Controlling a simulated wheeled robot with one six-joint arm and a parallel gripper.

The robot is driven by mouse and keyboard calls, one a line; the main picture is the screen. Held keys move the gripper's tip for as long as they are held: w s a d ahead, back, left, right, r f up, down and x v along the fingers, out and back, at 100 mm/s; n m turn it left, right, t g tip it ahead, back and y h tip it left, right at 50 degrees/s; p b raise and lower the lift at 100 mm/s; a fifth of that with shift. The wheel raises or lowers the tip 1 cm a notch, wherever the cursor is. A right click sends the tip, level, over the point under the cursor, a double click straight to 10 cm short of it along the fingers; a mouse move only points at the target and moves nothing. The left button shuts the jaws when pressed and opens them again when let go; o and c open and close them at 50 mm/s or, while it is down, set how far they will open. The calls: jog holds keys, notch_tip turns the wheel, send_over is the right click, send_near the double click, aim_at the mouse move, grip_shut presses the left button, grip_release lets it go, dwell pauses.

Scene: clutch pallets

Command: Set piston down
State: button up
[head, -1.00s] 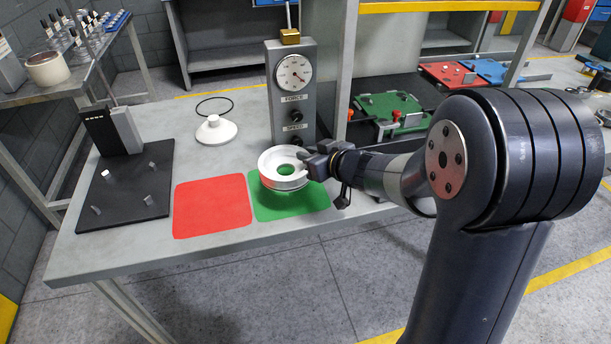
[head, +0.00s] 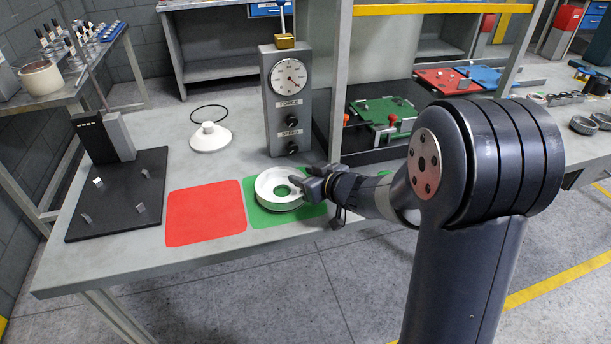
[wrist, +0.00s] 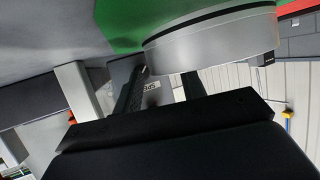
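The piston (head: 283,205) is a pale metal ring-shaped part with a round opening. It sits flat on the green mat (head: 258,219), on the bench. The fingers look open; any contact with the rim is hard to see.
A red mat (head: 205,213) lies left of the green one. A grey gauge box (head: 285,110) stands behind. A white cone-shaped part (head: 210,138) and a black pegged plate (head: 115,200) are further left. The bench's front edge is close.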

jog(key=p+v, duration=0.2)
jog(key=v, duration=0.8)
jog(key=shift+s+d+r, duration=0.2)
jog(key=shift+d+r, duration=0.1)
jog(key=shift+s+d+r+p, duration=0.15)
jog(key=shift+s+d+p, duration=0.15)
jog(key=shift+s, duration=0.2)
jog(key=shift+w+a, duration=0.1)
jog(key=b+x, duration=0.2)
jog(key=x, duration=0.9)
jog(key=shift+w+a+f+b, duration=0.2)
jog(key=shift+a+f+b, duration=0.05)
jog(key=shift+f+b, duration=0.1)
notch_tip(320, 180, up, 5)
jog(key=shift+r+p, duration=0.1)
jog(key=shift+p, duration=1.1)
